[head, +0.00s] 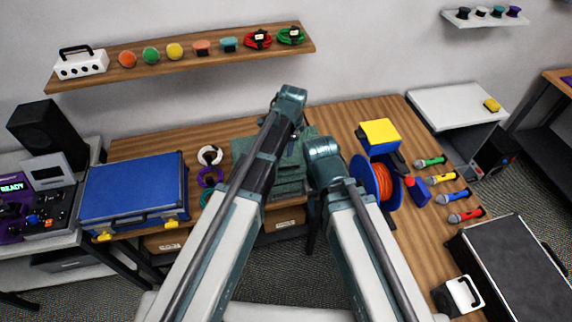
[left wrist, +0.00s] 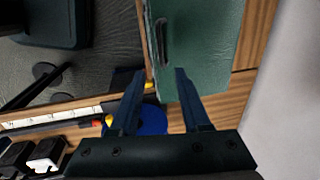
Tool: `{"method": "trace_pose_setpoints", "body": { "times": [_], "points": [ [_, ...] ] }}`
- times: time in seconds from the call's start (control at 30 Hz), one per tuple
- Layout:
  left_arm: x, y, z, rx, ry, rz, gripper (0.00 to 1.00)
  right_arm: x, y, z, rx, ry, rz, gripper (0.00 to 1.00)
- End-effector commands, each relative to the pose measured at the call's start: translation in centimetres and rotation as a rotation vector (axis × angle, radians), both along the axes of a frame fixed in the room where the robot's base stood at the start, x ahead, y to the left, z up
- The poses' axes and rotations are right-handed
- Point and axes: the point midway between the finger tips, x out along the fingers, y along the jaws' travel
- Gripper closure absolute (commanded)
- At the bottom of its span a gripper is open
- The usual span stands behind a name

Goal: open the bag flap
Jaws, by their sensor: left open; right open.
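A dark green bag (head: 243,148) sits near the middle of the wooden table, partly hidden behind my arms in the head view. I cannot tell how its flap lies there. In the left wrist view a green panel of the bag (left wrist: 215,45) with a dark slot or handle fills the top middle. My left gripper (left wrist: 158,76) is open, its two fingers apart. Its right fingertip overlaps the lower part of the panel in the picture; whether they touch is unclear. My right gripper's fingers are hidden behind the arm in the head view.
A blue case (head: 135,188) lies left of the bag, with cable coils (head: 210,155) between. An orange cable reel (head: 384,178) with blue sides and a yellow-topped box (head: 380,133) stand right. Several microphones (head: 443,178) line the right side. A shelf (head: 190,62) hangs above.

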Motion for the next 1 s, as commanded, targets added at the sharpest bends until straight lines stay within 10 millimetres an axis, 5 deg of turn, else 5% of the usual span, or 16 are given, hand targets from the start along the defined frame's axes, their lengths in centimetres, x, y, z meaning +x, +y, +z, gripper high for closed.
{"method": "trace_pose_setpoints", "body": {
  "times": [0.27, 1.0],
  "points": [
    [0.3, 0.1, -2.1, -0.001, 0.0, 0.003, 0.53, 0.0, 0.0, -2.1, 0.0, -0.001, -0.001, 0.47],
    [2.1, 0.7, -12.2, -0.001, 0.0, 0.005, 0.53, 0.1, 0.0, -12.2, -0.002, -0.002, 0.008, 0.47]
  ]
}}
